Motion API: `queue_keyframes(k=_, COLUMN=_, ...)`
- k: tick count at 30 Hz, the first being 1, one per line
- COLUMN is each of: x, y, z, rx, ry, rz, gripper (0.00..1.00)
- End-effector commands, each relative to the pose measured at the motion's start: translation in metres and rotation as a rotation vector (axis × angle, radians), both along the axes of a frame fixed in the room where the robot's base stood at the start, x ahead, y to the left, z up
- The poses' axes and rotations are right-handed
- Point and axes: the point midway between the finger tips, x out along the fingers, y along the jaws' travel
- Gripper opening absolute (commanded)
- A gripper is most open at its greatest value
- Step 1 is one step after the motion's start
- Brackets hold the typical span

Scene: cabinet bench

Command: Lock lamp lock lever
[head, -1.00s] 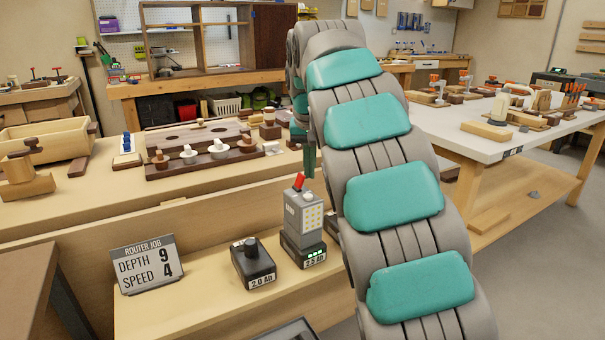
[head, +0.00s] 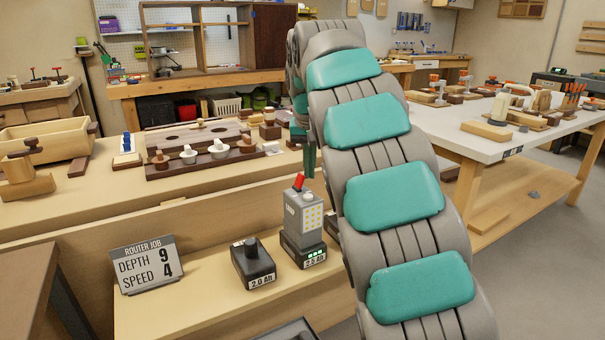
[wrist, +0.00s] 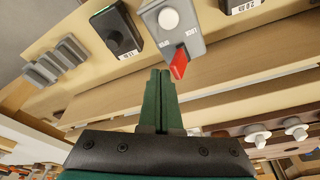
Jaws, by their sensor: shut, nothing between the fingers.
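The lamp (head: 304,215) is a grey block with a panel of yellow dots. It stands upright on a black battery base (head: 303,252) marked 2.5 Ah on the lower shelf. Its red lever (head: 299,181) sticks up tilted from the top. In the wrist view the lamp (wrist: 188,37) is at the top, with the red lever (wrist: 179,63) pointing down toward my fingers. My gripper (wrist: 160,74) has its green fingers together and empty, just left of and below the lever in that view, apart from it. In the head view my gripper (head: 309,160) shows partly beside my arm, above the lamp.
A black battery (head: 253,263) marked 2.0 Ah stands left of the lamp. A router job sign (head: 146,265) stands farther left. Behind, the bench holds a wooden rack (head: 205,160) with knobs.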

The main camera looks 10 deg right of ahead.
Motion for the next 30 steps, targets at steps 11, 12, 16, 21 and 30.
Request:
queue_keyframes(k=11, x=-0.002, y=0.006, z=0.0, rx=0.0, ry=0.001, rz=0.001, gripper=0.0)
queue_keyframes(k=12, x=-0.002, y=0.006, z=0.0, rx=0.0, ry=0.001, rz=0.001, gripper=0.0)
queue_keyframes(k=16, x=-0.003, y=0.009, z=0.0, rx=0.0, ry=0.001, rz=0.001, gripper=0.0)
queue_keyframes(k=21, x=-0.005, y=0.013, z=0.0, rx=0.0, ry=0.001, rz=0.0, gripper=0.0)
queue_keyframes(k=30, x=-0.007, y=0.02, z=0.0, rx=0.0, ry=0.001, rz=0.001, gripper=0.0)
